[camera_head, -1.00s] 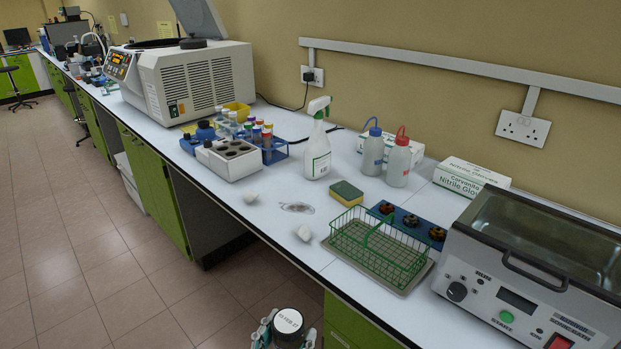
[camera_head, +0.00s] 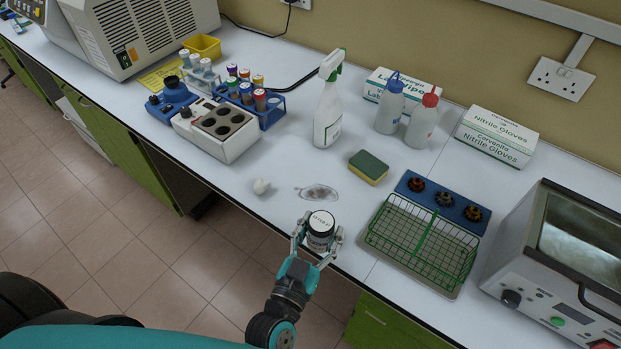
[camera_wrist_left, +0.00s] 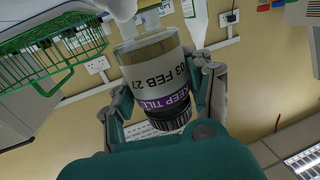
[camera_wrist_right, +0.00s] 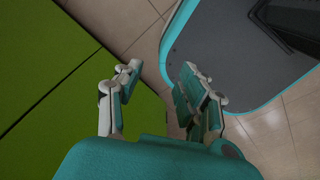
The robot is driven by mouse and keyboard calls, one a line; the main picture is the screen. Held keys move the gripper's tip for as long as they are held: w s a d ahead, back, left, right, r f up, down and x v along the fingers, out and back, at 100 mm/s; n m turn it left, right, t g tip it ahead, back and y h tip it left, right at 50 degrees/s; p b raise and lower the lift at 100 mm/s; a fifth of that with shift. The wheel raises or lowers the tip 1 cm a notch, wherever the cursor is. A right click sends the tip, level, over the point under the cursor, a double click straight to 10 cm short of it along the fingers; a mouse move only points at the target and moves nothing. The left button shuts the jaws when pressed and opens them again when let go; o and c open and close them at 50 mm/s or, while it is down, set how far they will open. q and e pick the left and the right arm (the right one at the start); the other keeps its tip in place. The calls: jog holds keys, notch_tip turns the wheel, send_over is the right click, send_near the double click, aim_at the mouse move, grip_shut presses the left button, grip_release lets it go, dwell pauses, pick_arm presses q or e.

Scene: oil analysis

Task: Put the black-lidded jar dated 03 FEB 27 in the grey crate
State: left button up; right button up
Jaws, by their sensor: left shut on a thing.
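My left gripper (camera_head: 318,246) is shut on a jar (camera_head: 320,229) at the bench's front edge in the head view. The left wrist view shows the jar (camera_wrist_left: 151,65) with "03 FEB 27" on its white label, a purple band and a black ribbed lid (camera_wrist_left: 170,121). The lid top bears a white disc with small print. The left fingers (camera_wrist_left: 160,93) grip the jar's sides. My right gripper (camera_wrist_right: 158,85) is open and empty in the right wrist view, before green cabinet fronts and the floor. I cannot make out a grey crate in any view.
A green wire basket (camera_head: 422,240) stands on a grey tray right of the jar. Behind are a dark wet patch (camera_head: 318,192), a sponge (camera_head: 369,167), bottles and a blue holder (camera_head: 444,199). A crumpled white wad (camera_head: 262,186) lies left. A bath (camera_head: 560,260) stands far right.

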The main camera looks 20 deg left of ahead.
pick_arm(q)
jog(key=w+a, duration=0.1)
jog(key=w+a+b, duration=0.1)
jog(key=w, duration=0.1)
jog(key=w+a+f+b, duration=0.1)
jog(key=a, duration=0.1)
jog(key=shift+w, duration=0.4)
jog(key=w+a+b, duration=0.1)
jog(key=w+a, duration=0.1)
jog(key=w+a+b, duration=0.1)
jog(key=w, duration=0.1)
jog(key=w+a+b, duration=0.1)
jog(key=w+a, duration=0.1)
jog(key=w, duration=0.1)
jog(key=shift+a+f, duration=0.3)
jog(key=shift+f, duration=0.05)
jog(key=shift+w+a+b, duration=0.15)
jog(key=shift+b, duration=0.15)
jog(key=shift+f, duration=0.15)
notch_tip(320, 180, down, 3)
jog(key=b, duration=0.4)
jog(key=shift+f, duration=0.15)
jog(key=o, duration=1.3)
